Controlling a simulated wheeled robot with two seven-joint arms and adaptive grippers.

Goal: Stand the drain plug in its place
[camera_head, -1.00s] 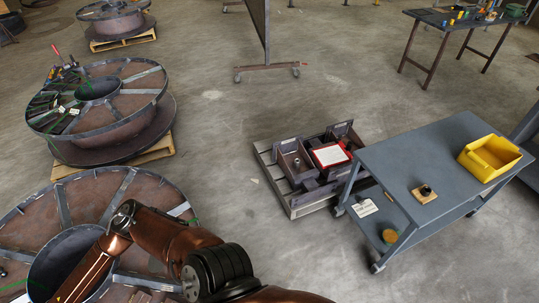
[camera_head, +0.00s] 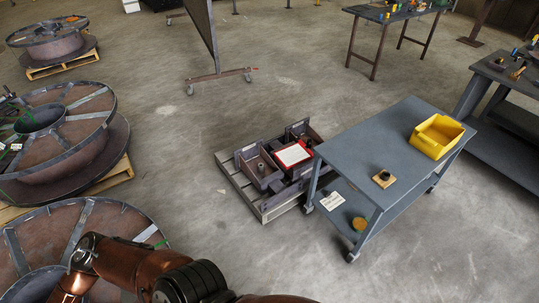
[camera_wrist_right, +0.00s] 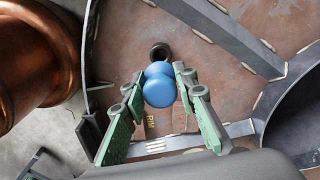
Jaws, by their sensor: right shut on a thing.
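In the right wrist view, a blue rounded piece (camera_wrist_right: 159,86), which I take to be the drain plug, sits between the green-padded fingers of my right gripper (camera_wrist_right: 162,100). The gripper is shut on it, above the rusty brown face of a steel reel (camera_wrist_right: 280,25). A small dark ring (camera_wrist_right: 160,52) shows just beyond the blue piece. I cannot tell whether it is a hole or a separate part, or whether the two touch. In the head view, my copper-coloured arm crosses the near reel (camera_head: 105,225) at lower left; its gripper is hidden. My left gripper is out of view.
A grey cart (camera_head: 350,140) at right carries a yellow bin (camera_head: 436,136) and a black part (camera_head: 384,175) on a small wooden board. A pallet (camera_head: 240,190) with open boxes and a red-edged white item (camera_head: 293,153) stands beside it. Other reels stand at left. Clear floor lies between.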

